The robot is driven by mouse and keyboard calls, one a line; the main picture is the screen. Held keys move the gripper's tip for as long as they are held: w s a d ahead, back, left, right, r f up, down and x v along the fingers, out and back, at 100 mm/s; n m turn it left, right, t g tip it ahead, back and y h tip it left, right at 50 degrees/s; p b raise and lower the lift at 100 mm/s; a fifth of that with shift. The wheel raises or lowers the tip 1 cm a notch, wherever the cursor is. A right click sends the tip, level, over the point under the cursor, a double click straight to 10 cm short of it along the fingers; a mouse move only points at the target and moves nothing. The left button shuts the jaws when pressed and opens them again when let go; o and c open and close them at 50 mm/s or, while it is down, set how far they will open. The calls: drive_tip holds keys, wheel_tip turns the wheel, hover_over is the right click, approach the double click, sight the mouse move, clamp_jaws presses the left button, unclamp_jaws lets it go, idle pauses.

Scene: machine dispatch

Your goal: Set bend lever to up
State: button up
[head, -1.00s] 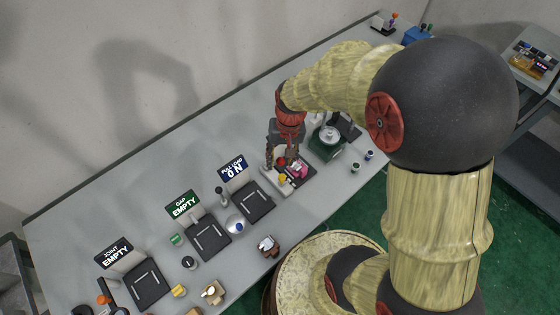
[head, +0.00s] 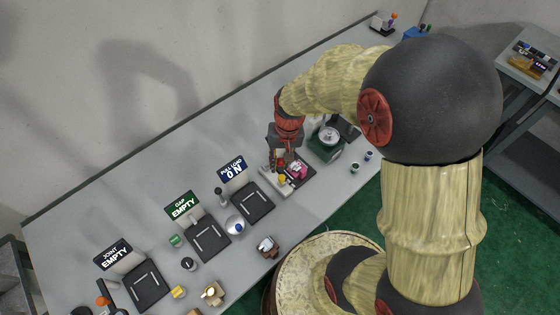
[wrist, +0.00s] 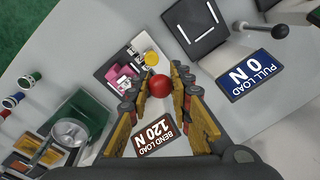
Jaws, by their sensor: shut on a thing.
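The bend lever's round red knob (wrist: 158,85) shows in the wrist view between my gripper's fingers (wrist: 160,78). It is beside the dark red sign (wrist: 162,136) reading BEND LOAD 120 N. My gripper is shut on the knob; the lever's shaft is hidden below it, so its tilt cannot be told. In the head view my gripper (head: 284,158) reaches down at the back edge of the bend station (head: 276,187), which carries pink and yellow parts. The station also shows in the wrist view (wrist: 112,68).
The pull station (head: 252,203) stands beside it, with a sign (head: 233,169) reading PULL LOAD 0 N and a dark-knobbed lever (head: 219,191). A green scale-like device (head: 326,149) is close on the other side. Small containers (head: 362,162) stand near the table's front edge.

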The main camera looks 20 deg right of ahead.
clamp_jaws()
drive_tip(key=shift+r, duration=0.1)
idle(0.3)
drive_tip(key=shift+w+a+r+g+p, duration=0.15)
drive_tip(key=shift+w+r+g+p, duration=0.15)
drive_tip(key=shift+p, duration=0.5)
drive_tip(key=shift+w+a+r+g+h+p, duration=0.2)
drive_tip(key=shift+w+g+p, duration=0.25)
drive_tip(key=shift+p, duration=0.2)
drive_tip(key=shift+w+a+r+g+h+p, duration=0.1)
drive_tip(key=shift+w+r+g+p, duration=0.1)
drive_tip(key=shift+w+g+p, duration=0.3)
drive_tip(key=shift+g+h, duration=0.4)
drive_tip(key=shift+g, duration=0.55)
drive_tip(key=shift+w+a+r+p, duration=0.1)
drive_tip(key=shift+w+a+p, duration=0.25)
drive_tip(key=shift+w, duration=0.55)
drive_tip(key=shift+w+a+r+p, duration=0.2)
drive_tip(key=shift+w+p, duration=0.35)
drive_tip(key=shift+w, duration=0.35)
drive_tip(key=shift+w+a+r+p, duration=0.1)
drive_tip(key=shift+w+a+p, duration=0.25)
drive_tip(key=shift+w, duration=0.65)
drive_tip(key=o, duration=0.6)
unclamp_jaws()
drive_tip(key=shift+o, duration=0.7)
